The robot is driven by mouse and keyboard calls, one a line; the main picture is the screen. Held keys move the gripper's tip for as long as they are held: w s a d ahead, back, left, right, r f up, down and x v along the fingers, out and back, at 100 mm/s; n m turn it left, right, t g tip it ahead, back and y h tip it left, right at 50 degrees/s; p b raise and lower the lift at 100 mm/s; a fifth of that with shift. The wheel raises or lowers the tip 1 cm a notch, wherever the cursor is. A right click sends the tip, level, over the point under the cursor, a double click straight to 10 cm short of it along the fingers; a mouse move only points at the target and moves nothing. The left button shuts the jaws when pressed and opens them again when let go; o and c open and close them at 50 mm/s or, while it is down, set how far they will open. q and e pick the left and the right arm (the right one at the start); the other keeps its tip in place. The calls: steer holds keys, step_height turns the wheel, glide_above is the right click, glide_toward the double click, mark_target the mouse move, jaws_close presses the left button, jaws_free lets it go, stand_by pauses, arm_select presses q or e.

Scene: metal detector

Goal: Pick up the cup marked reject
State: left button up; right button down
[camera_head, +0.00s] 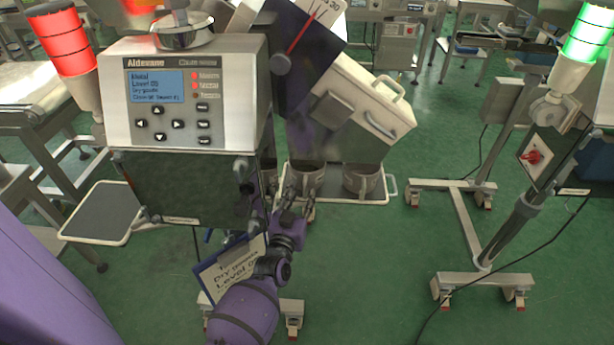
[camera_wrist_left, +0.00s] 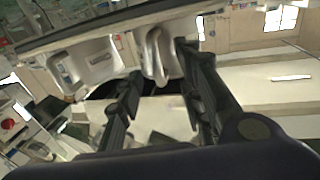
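Two grey metal cups stand side by side on a white-rimmed tray (camera_head: 385,198) under the machine's chute, a left cup (camera_head: 308,178) and a right cup (camera_head: 362,182). I cannot read a reject marking on either. My left gripper (camera_head: 298,192) is in front of the left cup and partly covers it. In the left wrist view its two dark fingers (camera_wrist_left: 160,62) are apart. A pale curved metal piece (camera_wrist_left: 157,52), perhaps a cup handle, shows between or just beyond the tips; I cannot tell if they touch it. My right gripper is not in view.
The metal detector's control box (camera_head: 185,95) stands left of my gripper, with a lit red lamp (camera_head: 62,40) beside it. A label board (camera_head: 232,262) hangs beside my forearm. A grey side tray (camera_head: 105,212) is at left. Green floor is clear right of the cups, before a wheeled stand (camera_head: 470,235).

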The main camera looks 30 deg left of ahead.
mark_target(304, 190)
arm_select(q)
steer(key=shift+x, duration=1.6)
steer(key=shift+c, duration=0.6)
jaws_close()
